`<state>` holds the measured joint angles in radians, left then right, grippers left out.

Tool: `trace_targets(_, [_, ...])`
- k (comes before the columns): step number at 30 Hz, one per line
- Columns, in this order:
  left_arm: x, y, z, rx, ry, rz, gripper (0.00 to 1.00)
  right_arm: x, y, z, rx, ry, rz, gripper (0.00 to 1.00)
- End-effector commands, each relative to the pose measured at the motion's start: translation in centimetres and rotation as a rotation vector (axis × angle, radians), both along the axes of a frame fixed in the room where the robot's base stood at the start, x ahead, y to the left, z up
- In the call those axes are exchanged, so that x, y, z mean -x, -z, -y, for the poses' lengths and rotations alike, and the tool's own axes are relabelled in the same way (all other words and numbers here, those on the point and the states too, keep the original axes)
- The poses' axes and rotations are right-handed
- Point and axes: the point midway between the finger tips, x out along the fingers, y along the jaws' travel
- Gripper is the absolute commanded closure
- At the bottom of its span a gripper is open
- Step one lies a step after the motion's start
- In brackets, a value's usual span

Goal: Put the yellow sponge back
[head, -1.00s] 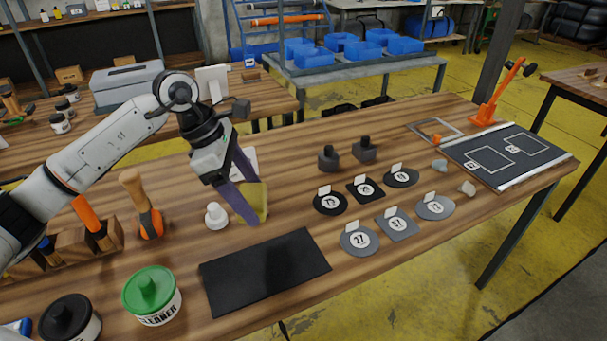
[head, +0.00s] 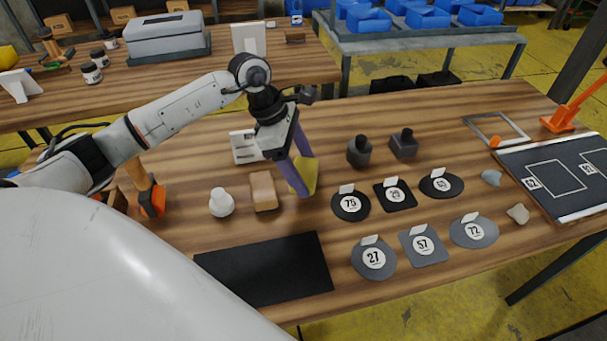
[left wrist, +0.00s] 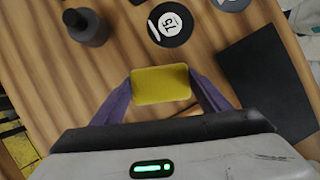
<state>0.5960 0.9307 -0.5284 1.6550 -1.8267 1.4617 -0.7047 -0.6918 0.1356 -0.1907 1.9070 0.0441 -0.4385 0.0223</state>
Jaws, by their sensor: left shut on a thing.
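The yellow sponge (head: 310,175) is between the fingers of my left gripper (head: 302,182), which is shut on it. In the left wrist view the sponge (left wrist: 161,84) shows as a yellow rectangle, with a purple finger at each side. It is over the wooden table, right of a tan block (head: 264,191) and left of the round black disc marked 75 (head: 350,205). I cannot tell its exact height above the table. My right gripper is not in view.
A white bottle (head: 221,204) stands left of the tan block. A white card (head: 245,147) stands behind it. A black mat (head: 265,272) lies in front.

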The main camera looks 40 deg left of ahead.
Motion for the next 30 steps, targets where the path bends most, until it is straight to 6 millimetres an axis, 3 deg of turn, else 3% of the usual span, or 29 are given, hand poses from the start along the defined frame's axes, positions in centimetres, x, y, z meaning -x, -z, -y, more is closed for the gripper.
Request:
trace_targets(5, [0.1, 2.5, 0.0, 0.001, -0.001, -0.004, 0.52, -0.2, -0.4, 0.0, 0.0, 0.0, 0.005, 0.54])
trace_targets(15, [0.0, 3.0, 0.0, 0.0, -0.001, -0.002, 0.52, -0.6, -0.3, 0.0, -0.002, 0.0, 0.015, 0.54])
trace_targets(16, [0.0, 3.0, 0.0, -0.001, -0.001, -0.001, 0.29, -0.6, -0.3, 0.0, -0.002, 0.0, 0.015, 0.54])
trace_targets(19, [0.0, 2.9, 0.0, 0.0, -0.001, -0.002, 0.12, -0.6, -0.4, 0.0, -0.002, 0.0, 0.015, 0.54])
trace_targets(30, [0.0, 2.4, 0.0, 0.001, -0.001, -0.001, 0.12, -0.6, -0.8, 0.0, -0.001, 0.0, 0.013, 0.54])
